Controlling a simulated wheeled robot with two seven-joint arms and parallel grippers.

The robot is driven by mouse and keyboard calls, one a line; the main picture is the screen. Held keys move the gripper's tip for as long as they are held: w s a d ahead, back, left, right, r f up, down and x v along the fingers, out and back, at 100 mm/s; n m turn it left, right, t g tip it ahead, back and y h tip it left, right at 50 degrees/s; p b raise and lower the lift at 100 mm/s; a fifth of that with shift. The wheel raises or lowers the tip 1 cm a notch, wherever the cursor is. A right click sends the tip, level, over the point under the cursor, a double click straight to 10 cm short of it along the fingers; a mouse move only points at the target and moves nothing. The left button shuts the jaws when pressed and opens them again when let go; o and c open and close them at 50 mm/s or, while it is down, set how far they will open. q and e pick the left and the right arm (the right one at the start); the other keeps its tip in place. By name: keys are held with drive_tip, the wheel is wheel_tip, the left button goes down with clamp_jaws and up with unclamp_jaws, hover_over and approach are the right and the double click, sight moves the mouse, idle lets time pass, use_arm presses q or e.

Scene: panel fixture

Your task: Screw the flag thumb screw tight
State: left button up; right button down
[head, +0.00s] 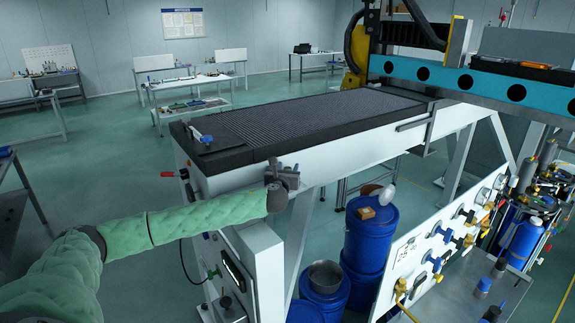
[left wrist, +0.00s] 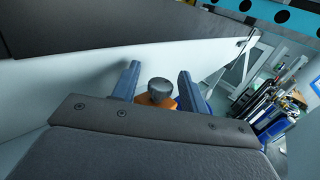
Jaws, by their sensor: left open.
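My left gripper (head: 284,176) is beside the white side beam of the long bench, below its dark top. In the left wrist view my left gripper (left wrist: 158,80) has its two blue-grey fingers wide apart. A grey round cap over an orange part (left wrist: 160,90) shows between them; nothing is clamped. I cannot tell whether this is the flag thumb screw or something farther off. A small blue-handled fitting (head: 203,138) stands on the bench's near left corner; I cannot tell whether it is the screw. My right gripper does not show.
The bench (head: 255,146) has a dark ribbed top. Blue barrels (head: 370,240) and a metal bowl (head: 325,275) stand below to the right. A white panel (head: 425,255) with several valves is at the right. A blue gantry (head: 470,80) crosses the far end.

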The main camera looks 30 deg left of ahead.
use_arm(q)
drive_tip(key=shift+d+r, duration=0.15)
drive_tip(key=shift+w+f, duration=0.15)
drive_tip(key=shift+f, duration=0.05)
drive_tip(key=shift+c, duration=0.6)
drive_tip(key=c, duration=0.8)
drive_tip(key=shift+a+h, duration=0.2)
drive_tip(key=shift+h, duration=0.1)
